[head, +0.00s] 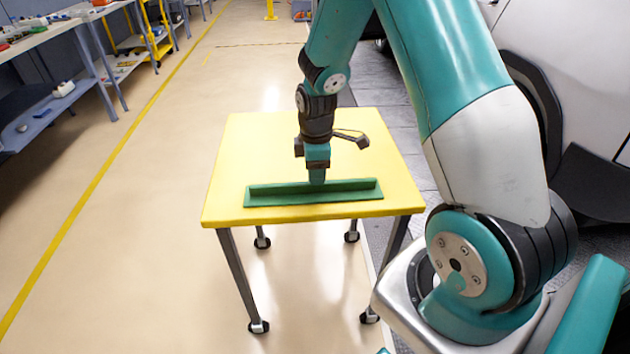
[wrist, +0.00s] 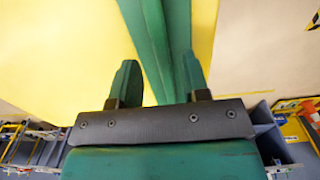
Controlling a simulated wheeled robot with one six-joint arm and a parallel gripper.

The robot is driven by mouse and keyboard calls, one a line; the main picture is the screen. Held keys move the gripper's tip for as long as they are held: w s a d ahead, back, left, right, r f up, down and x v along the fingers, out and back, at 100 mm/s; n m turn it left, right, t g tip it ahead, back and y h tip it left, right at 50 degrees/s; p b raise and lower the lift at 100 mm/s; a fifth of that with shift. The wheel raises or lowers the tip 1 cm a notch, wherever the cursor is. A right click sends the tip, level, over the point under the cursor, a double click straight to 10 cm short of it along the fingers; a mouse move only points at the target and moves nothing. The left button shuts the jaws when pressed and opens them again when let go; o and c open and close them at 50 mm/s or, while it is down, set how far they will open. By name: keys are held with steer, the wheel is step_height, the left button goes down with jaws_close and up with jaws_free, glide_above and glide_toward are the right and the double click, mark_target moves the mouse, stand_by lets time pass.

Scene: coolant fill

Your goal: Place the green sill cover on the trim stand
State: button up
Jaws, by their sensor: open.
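The green sill cover (head: 345,191), a long piece with an upright ridge, lies flat along the front part of a yellow-topped stand on casters (head: 260,140). My gripper (head: 317,180) points down at the middle of the cover, with its tip at the ridge. In the wrist view my gripper (wrist: 158,80) is open, with one finger on each side of the cover's ridge (wrist: 157,40). The jaws are apart, and I cannot tell whether either finger touches the cover. The lower part of the cover is hidden behind the gripper body there.
A grey shelf bench (head: 75,35) with small items stands at the far left. A white vehicle (head: 570,70) is at the right, close to the stand. The floor (head: 140,220) left of the stand is clear, and the rest of the yellow top is bare.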

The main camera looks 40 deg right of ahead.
steer(key=s+a+r+m+y, duration=0.1)
steer(key=s+a+r, duration=0.1)
steer(key=a+r, duration=0.35)
steer(key=s+a+r, duration=0.1)
steer(key=a+r, duration=0.2)
steer(key=r, duration=0.5)
steer(key=s+a+r+m+y, duration=0.1)
steer(key=s+a+r, duration=0.3)
steer(key=s+a, duration=0.3)
steer(key=s+a+r+m+y, duration=0.2)
steer(key=s+a+r, duration=0.2)
steer(key=s+a, duration=0.3)
steer(key=s, duration=0.4)
steer(key=shift+s+a, duration=0.15)
steer(key=shift+a, duration=0.05)
steer(key=shift+r, duration=0.1)
